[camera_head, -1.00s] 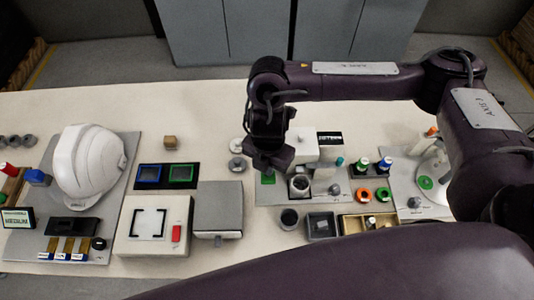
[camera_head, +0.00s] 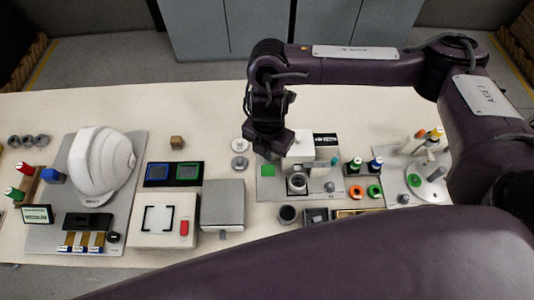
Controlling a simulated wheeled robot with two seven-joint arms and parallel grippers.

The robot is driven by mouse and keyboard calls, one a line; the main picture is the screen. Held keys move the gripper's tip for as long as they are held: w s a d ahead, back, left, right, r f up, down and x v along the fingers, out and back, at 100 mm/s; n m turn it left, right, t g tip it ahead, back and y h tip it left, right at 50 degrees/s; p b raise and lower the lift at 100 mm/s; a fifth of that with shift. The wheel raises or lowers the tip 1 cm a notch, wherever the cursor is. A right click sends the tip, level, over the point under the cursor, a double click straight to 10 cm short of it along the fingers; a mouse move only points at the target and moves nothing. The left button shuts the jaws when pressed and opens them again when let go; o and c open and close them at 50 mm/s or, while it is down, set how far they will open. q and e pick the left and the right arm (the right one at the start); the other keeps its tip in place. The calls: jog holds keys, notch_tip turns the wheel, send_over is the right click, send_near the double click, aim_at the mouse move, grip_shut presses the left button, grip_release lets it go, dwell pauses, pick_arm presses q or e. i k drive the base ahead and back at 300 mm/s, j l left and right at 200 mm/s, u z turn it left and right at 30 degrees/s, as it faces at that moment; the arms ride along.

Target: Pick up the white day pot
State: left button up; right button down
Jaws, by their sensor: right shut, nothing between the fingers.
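I cannot tell for sure which item is the white day pot. A small pale round piece (camera_head: 239,145) lies on the table left of my right gripper, with a grey round piece (camera_head: 239,162) just in front of it. My right gripper (camera_head: 268,152) is shut and empty. It hangs over the back left of the grey station board (camera_head: 300,193), by a white machine block (camera_head: 298,152) and a green square (camera_head: 267,170). Its fingertips are dark and hard to make out. My left gripper is not in view.
A white helmet shell (camera_head: 101,163) stands on a grey board at left. Green-topped and blue-topped bottles (camera_head: 375,165) stand at right. The table's back strip is mostly clear.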

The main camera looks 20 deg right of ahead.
aim_at(298, 182)
jog(key=k, duration=1.5)
